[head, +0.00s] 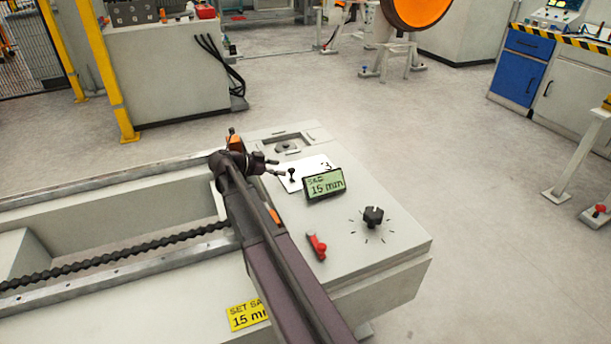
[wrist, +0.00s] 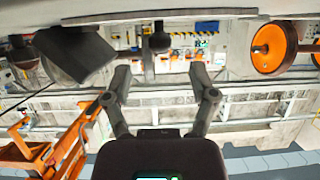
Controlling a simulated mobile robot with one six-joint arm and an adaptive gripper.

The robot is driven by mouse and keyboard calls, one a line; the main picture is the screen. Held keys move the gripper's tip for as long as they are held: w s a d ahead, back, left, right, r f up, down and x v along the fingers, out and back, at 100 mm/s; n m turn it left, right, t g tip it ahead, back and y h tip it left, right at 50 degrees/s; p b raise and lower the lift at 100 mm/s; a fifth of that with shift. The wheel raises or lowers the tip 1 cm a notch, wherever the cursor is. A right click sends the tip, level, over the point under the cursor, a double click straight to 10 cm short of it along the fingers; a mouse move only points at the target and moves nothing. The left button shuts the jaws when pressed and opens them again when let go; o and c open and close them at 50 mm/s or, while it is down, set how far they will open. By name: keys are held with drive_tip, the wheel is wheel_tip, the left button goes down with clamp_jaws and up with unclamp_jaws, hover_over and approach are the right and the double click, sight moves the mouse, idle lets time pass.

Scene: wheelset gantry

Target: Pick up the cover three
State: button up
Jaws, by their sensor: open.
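Cover three is a thin white plate (head: 314,163) marked "3", lying on top of the grey console, with a black knob (head: 292,175) standing up from it. The small green display partly hides its near edge. My gripper (head: 279,167) is low over the console at the plate's left side, its fingers spread and pointing toward the knob. In the wrist view the picture is upside down; my open gripper (wrist: 159,77) is empty. A dark knob (wrist: 160,40), apparently the cover's, hangs ahead, centred between the fingertips and beyond them.
The display reading 15 mm (head: 325,184) stands close beside the cover. A black dial (head: 373,216) and a red lever (head: 317,246) are nearer the console's front. A recessed slot (head: 287,145) lies behind the cover.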

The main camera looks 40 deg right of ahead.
sight(292, 167)
drive_tip(key=shift+d, duration=0.15)
drive_tip(key=b+x, duration=0.1)
drive_tip(key=x, duration=0.2)
drive_tip(key=shift+s+d+f+b, duration=0.1)
drive_tip(key=shift+f+b, duration=0.2)
drive_tip(key=shift+b, duration=0.05)
drive_tip(key=shift+x, duration=0.8)
drive_tip(key=shift+r, duration=0.1)
clamp_jaws()
